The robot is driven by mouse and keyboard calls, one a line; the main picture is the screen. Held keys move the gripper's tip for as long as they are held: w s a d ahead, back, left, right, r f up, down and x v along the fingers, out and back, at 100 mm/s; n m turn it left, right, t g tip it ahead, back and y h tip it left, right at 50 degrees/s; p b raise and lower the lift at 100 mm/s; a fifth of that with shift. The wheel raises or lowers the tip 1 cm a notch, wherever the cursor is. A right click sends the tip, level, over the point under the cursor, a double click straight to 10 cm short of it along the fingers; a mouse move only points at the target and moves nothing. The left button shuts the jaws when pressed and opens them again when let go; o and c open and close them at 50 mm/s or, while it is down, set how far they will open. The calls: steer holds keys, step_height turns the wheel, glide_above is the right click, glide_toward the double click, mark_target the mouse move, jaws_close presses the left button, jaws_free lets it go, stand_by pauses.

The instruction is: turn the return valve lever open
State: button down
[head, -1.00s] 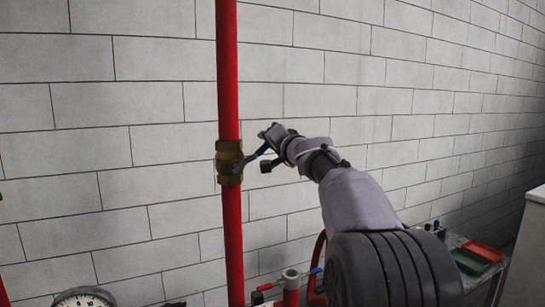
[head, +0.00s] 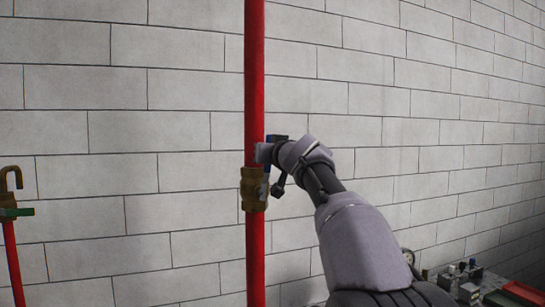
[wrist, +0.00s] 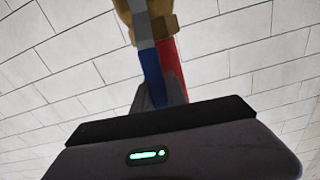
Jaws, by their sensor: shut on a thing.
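The return valve is a brass body (head: 254,190) on a vertical red pipe (head: 254,80) in the head view. It also shows at the top of the wrist view (wrist: 155,22). Its lever has a grey metal stem and a blue grip (wrist: 152,72), which runs down from the valve in the wrist view. My gripper (head: 264,154) is just above the valve body, close against the pipe's right side. It is shut on the blue grip, and the fingers (wrist: 162,98) hide the grip's end. In the head view my gripper hides most of the lever, which appears to stand nearly along the pipe.
At the far left a brass fitting with a hooked top (head: 10,190) and a green handle stands on another red pipe. A bench with small parts (head: 466,280) and a red tray (head: 522,293) is at the lower right. A block wall lies close behind the pipe.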

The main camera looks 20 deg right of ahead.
steer(key=shift+a+n, duration=0.5)
steer(key=shift+f, duration=0.1)
steer(key=c, duration=1.3)
jaws_free()
steer(key=shift+a, duration=0.15)
steer(key=shift+c, duration=0.2)
steer(key=s+b, duration=0.7)
steer(key=s, duration=1)
steer(key=shift+s+d+b, duration=0.25)
steer(key=shift+d+b, duration=0.1)
steer(key=shift+b, duration=0.05)
